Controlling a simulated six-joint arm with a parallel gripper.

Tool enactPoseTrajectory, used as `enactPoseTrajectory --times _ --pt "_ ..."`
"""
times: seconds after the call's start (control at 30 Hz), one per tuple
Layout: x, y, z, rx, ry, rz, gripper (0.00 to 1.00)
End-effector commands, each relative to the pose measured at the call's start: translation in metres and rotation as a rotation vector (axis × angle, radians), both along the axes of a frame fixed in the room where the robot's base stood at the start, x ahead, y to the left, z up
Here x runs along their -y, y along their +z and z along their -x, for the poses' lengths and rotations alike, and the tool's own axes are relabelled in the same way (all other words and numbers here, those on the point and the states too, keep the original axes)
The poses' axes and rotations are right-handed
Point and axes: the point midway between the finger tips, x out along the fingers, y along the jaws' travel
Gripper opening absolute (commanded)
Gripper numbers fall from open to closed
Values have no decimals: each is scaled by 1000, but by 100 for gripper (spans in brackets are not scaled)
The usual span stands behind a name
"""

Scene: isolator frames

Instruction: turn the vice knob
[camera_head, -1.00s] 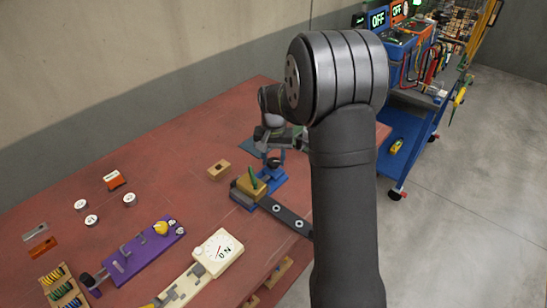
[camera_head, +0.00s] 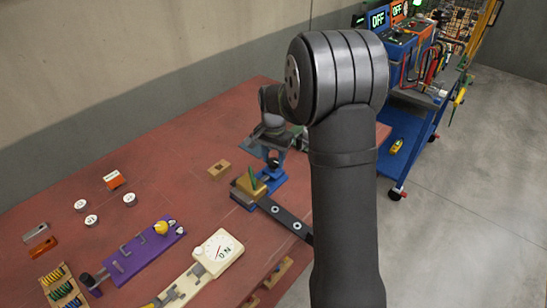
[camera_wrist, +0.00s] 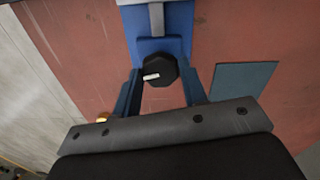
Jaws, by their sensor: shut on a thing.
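The vice knob (camera_wrist: 160,71) is a black, many-sided knob with a small white mark, in the upper middle of the wrist view. It sits at the end of the blue vice (camera_wrist: 150,46), which also shows on the bench in the head view (camera_head: 271,184). My gripper (camera_wrist: 160,76) has one finger on each side of the knob and is shut on it. In the head view my gripper is small and partly hidden by my own arm. A wooden block with a green piece (camera_head: 249,184) is beside the vice.
The red bench (camera_head: 160,160) holds a small wooden block (camera_head: 219,169), a purple fixture (camera_head: 135,252), a cream gauge (camera_head: 217,252) and several small weights. A flat dark plate (camera_wrist: 245,88) lies right of the vice. A blue cart (camera_head: 405,145) stands beyond the bench.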

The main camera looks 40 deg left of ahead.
Motion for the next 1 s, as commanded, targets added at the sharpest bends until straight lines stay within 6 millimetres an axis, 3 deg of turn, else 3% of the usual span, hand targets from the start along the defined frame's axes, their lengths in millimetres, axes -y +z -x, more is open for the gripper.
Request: enactPoseTrajectory --times 0.2,0.23,0.33,0.73,0.87,1.0 --pt "0 1 -1 2 1 -2 16" --pt "0 1 -1 2 1 -2 41" --pt "0 1 -1 2 1 -1 61" --pt "0 8 0 1 1 -1 61" --pt "-1 29 -1 3 1 -4 61" --pt "-1 62 -1 4 1 -5 61"
